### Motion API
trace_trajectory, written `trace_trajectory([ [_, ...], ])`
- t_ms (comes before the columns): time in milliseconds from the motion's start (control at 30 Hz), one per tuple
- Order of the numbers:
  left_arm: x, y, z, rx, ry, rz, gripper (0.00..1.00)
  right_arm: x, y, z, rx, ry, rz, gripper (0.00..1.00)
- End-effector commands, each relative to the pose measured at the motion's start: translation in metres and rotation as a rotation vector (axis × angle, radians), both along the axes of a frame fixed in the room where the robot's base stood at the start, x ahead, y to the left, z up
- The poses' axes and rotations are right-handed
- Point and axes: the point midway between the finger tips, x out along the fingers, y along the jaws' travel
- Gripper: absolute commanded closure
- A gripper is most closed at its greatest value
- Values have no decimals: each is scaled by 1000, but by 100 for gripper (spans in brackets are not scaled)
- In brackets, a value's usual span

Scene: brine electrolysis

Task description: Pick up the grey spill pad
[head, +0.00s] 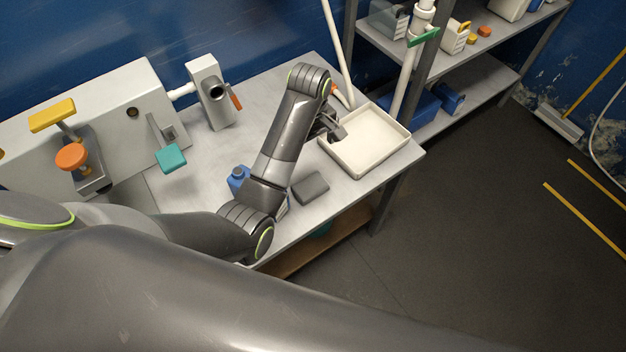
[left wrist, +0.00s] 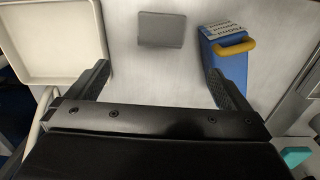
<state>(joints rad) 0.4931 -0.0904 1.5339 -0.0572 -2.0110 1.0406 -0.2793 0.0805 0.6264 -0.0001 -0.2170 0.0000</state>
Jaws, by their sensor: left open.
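The grey spill pad (head: 311,187) is a small dark grey flat block lying on the light grey table. In the head view it lies just right of my left arm, between that arm and the table's front edge. In the left wrist view the pad (left wrist: 161,29) lies beyond the fingertips, about midway between them, apart from both. My left gripper (left wrist: 160,78) is open and empty. In the head view my left gripper (head: 333,125) is partly hidden by its own arm and is by the left side of the cream tray. My right gripper is not seen.
A cream tray (head: 398,137) stands at the table's right end. A blue container with a yellow handle (left wrist: 228,48) stands near the pad; it is partly hidden by my arm in the head view (head: 237,178). A machine with coloured handles (head: 150,80) stands at the left.

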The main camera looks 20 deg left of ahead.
Motion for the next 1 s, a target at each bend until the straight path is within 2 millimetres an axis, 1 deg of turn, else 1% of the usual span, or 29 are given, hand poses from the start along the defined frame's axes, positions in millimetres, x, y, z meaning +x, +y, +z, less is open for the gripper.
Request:
trace_trajectory([
  [33, 0, 0, -13, 0, 0, 0, 0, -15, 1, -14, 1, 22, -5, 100],
  [100, 0, 0, -21, 0, 0, 0, 0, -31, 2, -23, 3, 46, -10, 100],
  [167, -1, 0, -30, 1, 6, 0, 0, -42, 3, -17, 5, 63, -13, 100],
  [233, -1, 0, -45, 1, 6, -1, 0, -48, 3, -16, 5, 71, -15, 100],
  [333, -2, 0, -66, 0, 6, -1, 0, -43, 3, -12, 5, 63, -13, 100],
  [433, -1, 0, -86, 0, 5, -1, 0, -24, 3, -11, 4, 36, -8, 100],
  [500, -1, 0, -96, 0, 4, -1, 0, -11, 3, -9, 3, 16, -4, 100],
  [600, 0, 0, -106, 0, 2, -1, 0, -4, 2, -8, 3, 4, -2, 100],
  [733, 0, 0, -112, 0, 0, 0, 0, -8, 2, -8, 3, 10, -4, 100],
  [833, -1, 0, -118, 0, 2, 0, 0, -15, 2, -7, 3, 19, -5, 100],
  [1000, -2, 0, -139, 0, 4, 0, 0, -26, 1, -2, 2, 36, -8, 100],
])
